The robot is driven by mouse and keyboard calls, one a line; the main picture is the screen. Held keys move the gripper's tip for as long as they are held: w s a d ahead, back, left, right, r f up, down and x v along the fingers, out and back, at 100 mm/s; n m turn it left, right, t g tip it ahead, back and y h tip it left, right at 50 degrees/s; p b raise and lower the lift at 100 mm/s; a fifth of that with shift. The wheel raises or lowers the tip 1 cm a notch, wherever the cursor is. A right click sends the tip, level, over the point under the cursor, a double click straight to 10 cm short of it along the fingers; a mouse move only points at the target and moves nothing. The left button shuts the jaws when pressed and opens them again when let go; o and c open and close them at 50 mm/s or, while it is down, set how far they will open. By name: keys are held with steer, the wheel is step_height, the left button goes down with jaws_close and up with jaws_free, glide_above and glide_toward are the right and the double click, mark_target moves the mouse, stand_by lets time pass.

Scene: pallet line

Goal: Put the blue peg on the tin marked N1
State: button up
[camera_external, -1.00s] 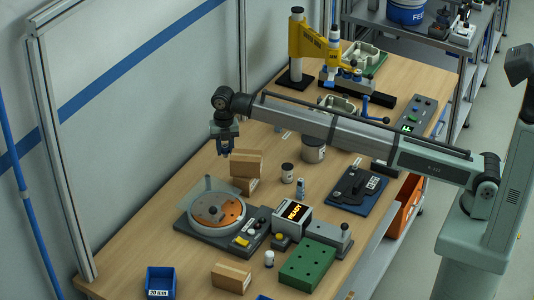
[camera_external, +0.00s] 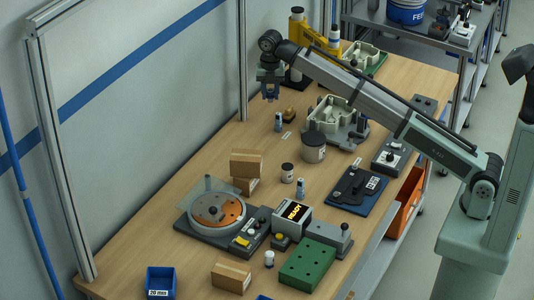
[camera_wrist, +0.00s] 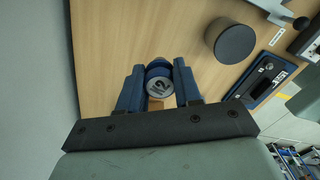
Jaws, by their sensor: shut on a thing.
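My gripper (camera_external: 270,96) hangs above the far part of the table near the wall, fingers down. In the wrist view, its two blue fingers (camera_wrist: 158,88) are shut on a round piece with a blue side and a grey end face (camera_wrist: 160,87), which I take as the blue peg. The dark mark on that face is hard to read. A large grey tin with a dark lid (camera_external: 314,148) stands right of and nearer than the gripper; its lid also shows in the wrist view (camera_wrist: 234,40). A smaller white tin (camera_external: 288,173) stands nearer. I cannot read N1 on either.
A small blue-and-white bottle (camera_external: 278,123) and a brown knob (camera_external: 289,112) stand near and below the gripper. Stacked cartons (camera_external: 246,163), a turntable (camera_external: 217,211) and a green block (camera_external: 307,266) lie nearer. A grey fixture (camera_external: 338,122) stands to the right.

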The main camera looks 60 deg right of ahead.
steer(key=s+d, duration=0.3)
steer(key=s, duration=0.5)
steer(key=n, duration=0.3)
glide_toward(314, 138)
steer(key=shift+d+f, duration=0.1)
steer(key=shift+f, duration=2.55)
steer(key=shift+f, duration=0.15)
steer(key=o, duration=1)
steer(key=shift+o, duration=0.2)
step_height(314, 138, up, 12)
steer(key=shift+w, duration=0.1)
